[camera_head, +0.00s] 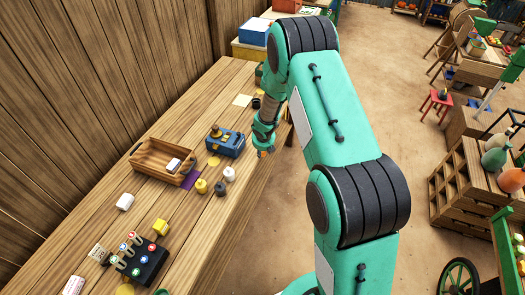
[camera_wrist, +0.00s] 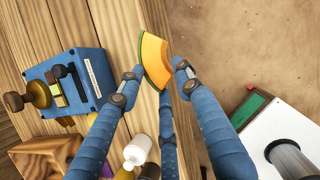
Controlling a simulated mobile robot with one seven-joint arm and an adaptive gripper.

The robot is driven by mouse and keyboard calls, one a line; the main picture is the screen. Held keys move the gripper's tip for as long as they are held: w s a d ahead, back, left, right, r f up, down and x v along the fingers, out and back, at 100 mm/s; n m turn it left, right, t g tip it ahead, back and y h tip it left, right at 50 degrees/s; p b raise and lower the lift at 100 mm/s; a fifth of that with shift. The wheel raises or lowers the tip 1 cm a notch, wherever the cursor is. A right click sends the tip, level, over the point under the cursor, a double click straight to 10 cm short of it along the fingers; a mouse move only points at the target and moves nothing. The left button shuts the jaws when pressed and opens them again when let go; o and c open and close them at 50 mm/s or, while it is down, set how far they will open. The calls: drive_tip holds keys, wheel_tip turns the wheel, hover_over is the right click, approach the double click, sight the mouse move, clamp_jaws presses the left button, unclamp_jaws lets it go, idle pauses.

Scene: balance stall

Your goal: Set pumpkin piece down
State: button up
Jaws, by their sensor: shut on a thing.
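The pumpkin piece (camera_wrist: 154,61) is an orange wedge with a green rind edge. In the wrist view it sits between the fingertips of my gripper (camera_wrist: 161,72), which is shut on it. It overlaps the table's edge in that view; I cannot tell its height above the boards. In the head view my gripper (camera_head: 263,149) is at the right edge of the wooden table (camera_head: 110,190), with only a bit of orange showing at its tip. The blue scale (camera_head: 225,142) stands on the table left of my gripper; it also shows in the wrist view (camera_wrist: 65,88).
A wooden tray (camera_head: 150,172) with a white block inside stands left of the scale. Several small jars (camera_head: 229,174) stand in front of the scale. A black rack (camera_head: 138,262) is near the table's front. Beyond the right edge is open floor.

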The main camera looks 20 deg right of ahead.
drive_tip(key=shift+r, duration=0.2)
idle(0.4)
